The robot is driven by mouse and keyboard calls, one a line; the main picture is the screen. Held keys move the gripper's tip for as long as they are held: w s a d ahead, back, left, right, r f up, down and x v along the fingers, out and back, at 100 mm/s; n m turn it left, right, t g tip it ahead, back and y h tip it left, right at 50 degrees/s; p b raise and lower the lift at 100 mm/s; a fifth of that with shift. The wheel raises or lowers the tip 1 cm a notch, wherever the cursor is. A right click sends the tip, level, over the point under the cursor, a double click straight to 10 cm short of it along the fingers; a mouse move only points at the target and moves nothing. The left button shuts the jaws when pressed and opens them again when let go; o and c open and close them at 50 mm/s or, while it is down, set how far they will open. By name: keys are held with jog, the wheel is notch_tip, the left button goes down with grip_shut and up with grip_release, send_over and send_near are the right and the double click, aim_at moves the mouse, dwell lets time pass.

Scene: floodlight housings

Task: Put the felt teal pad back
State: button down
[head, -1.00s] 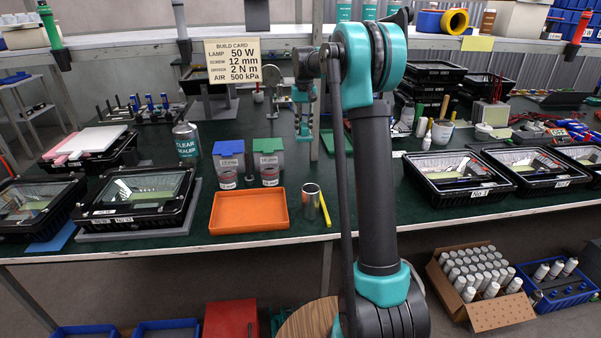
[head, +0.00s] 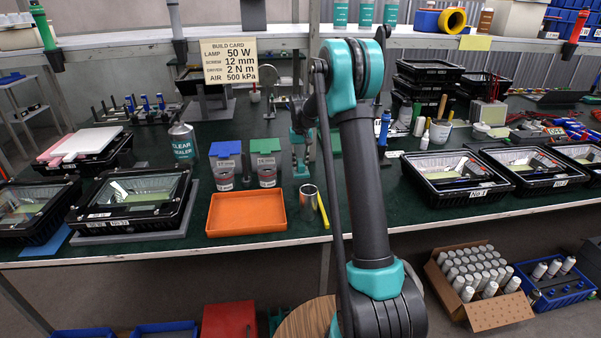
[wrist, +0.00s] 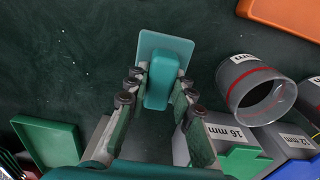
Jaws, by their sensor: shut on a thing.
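The felt teal pad (wrist: 178,45) is in the wrist view, a flat teal plate with a thicker teal block on it. My gripper (wrist: 158,84) is shut on the block, with one finger on each side. The pad is over the dark green bench top; I cannot tell whether it touches it. In the head view my gripper (head: 301,165) is low over the bench, right of the lidded bins, and partly hidden by my arm. The pad cannot be made out clearly there.
Lidded bins (head: 225,168) and an orange tray (head: 246,231) stand left of my gripper. A green tray (wrist: 47,140) and a clear cup (wrist: 262,105) flank my gripper. Floodlight housings (head: 475,195) stand right.

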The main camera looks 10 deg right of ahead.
aim_at(300, 171)
jog(key=shift+f, duration=1.9)
jog(key=shift+f, duration=0.1)
jog(key=c, duration=1.3)
grip_release()
notch_tip(300, 171, up, 12)
jog(key=shift+s+r, duration=0.1)
jog(key=shift+r, duration=0.05)
